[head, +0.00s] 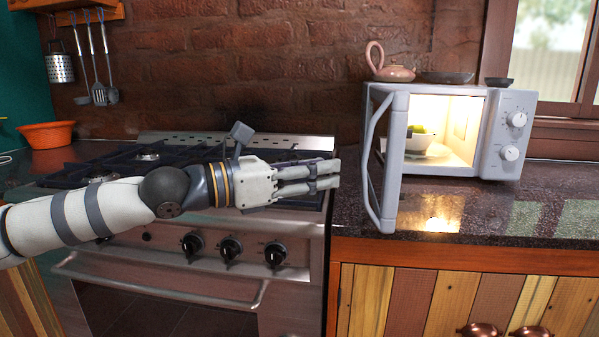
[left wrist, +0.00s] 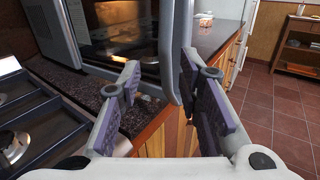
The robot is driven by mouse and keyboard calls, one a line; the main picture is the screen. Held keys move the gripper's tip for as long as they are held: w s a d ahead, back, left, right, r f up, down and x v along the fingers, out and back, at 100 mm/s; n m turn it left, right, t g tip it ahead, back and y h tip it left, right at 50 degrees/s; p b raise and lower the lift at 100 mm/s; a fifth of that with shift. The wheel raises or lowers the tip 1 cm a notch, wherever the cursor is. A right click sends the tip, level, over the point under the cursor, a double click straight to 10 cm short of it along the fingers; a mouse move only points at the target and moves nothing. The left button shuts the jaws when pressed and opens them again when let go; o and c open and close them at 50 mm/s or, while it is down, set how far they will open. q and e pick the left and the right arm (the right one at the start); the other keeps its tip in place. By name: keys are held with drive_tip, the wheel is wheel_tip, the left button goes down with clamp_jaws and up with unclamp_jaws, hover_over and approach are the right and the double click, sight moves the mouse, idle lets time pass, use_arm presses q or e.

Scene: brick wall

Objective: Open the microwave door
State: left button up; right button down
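The white microwave (head: 500,140) stands on the dark counter at the right of the head view. Its door (head: 394,165) is swung wide open toward the front, showing the lit inside with a bowl (head: 416,143) holding something green. A curved handle (head: 370,165) runs along the door's outer face. My left gripper (head: 334,174) is just left of the handle, apart from it in the head view. In the left wrist view, its two fingers (left wrist: 160,75) are spread, with the door (left wrist: 120,35) beyond them. Nothing is held. My right gripper is not in view.
A stove (head: 200,240) with knobs and an oven handle lies below my left arm. A pink teapot (head: 390,68) and dark dishes (head: 448,77) sit on top of the microwave. An orange bowl (head: 47,134) stands at the far left. The counter (head: 490,215) in front of the microwave is clear.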

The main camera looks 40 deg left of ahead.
use_arm(q)
drive_tip(key=shift+v, duration=1.8)
